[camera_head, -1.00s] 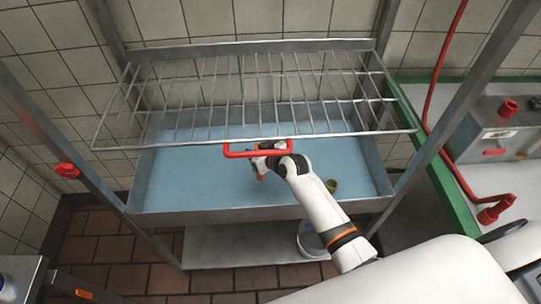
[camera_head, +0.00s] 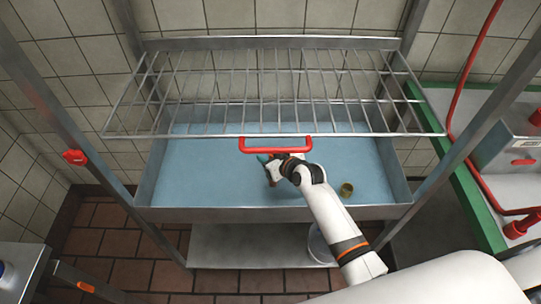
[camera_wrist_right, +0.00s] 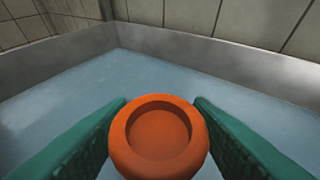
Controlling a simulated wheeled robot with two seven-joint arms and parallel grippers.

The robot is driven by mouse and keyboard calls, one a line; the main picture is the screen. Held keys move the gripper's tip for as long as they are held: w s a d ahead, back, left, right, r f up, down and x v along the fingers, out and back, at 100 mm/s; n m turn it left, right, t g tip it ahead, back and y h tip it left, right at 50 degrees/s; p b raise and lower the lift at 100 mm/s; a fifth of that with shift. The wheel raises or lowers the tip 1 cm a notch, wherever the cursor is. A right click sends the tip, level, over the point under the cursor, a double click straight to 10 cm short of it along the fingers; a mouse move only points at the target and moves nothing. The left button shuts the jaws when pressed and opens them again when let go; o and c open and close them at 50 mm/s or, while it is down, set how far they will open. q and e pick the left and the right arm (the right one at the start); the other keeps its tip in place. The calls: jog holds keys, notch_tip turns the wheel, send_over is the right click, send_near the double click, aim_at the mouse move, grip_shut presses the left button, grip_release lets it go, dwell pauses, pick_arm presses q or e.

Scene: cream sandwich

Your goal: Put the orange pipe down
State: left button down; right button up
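The orange pipe (camera_wrist_right: 160,138) shows end-on in the right wrist view, its round open rim towards the camera. It sits between the two green fingers of my right gripper (camera_wrist_right: 159,115), which appear to touch it on both sides. In the head view my right gripper (camera_head: 268,168) is inside the blue-floored metal basin (camera_head: 200,183), below the wire rack's red handle. Only a small bit of orange shows there. Whether the pipe touches the basin floor cannot be told. My left gripper is not in view.
The wire rack (camera_head: 353,127) with its red handle (camera_head: 275,150) spans above the basin. A small brownish cup-like piece (camera_head: 346,190) lies in the basin to the right of my gripper. The basin floor at left is clear. A white bucket (camera_head: 320,245) stands below.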

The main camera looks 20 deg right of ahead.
jog(key=shift+s+r, duration=0.15)
jog(key=shift+r, duration=0.15)
jog(key=v, duration=1.1)
jog(key=shift+s+p, duration=0.35)
jog(key=shift+d+r, duration=0.1)
jog(key=shift+r, duration=0.05)
